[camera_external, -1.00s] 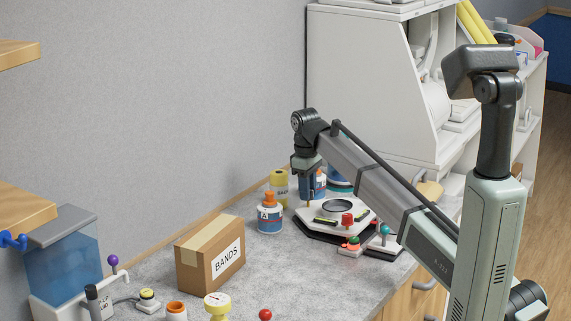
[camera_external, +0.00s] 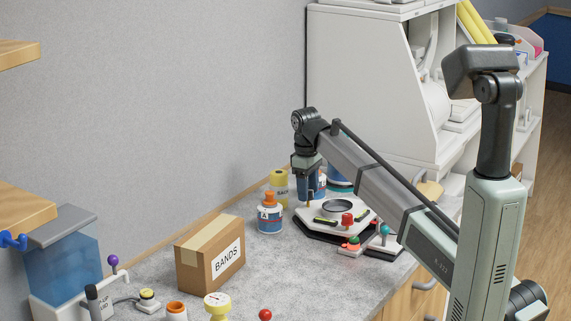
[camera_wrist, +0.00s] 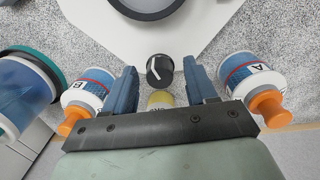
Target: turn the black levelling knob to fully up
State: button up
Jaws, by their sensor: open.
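The black levelling knob (camera_wrist: 160,69) shows in the wrist view, round with a white pointer line on its top. It sits at the edge of a white plate (camera_wrist: 205,22). My gripper (camera_wrist: 161,78) is open, with one blue-grey finger on each side of the knob. Gaps show between the fingers and the knob in this view; how high the fingertips are against it I cannot tell. In the external view my gripper (camera_external: 308,178) points down at the back edge of the white device (camera_external: 352,222); the knob cannot be made out there.
In the wrist view bottle A (camera_wrist: 245,78) and bottle B (camera_wrist: 85,95), both orange-capped, stand close outside the fingers. A yellow-topped thing (camera_wrist: 160,99) lies below the knob. A BANDS box (camera_external: 212,252) stands farther left.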

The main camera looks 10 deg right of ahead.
notch_tip(320, 180, up, 14)
jog(key=shift+a+f, duration=0.2)
jog(key=shift+a, duration=0.1)
dwell(0.4)
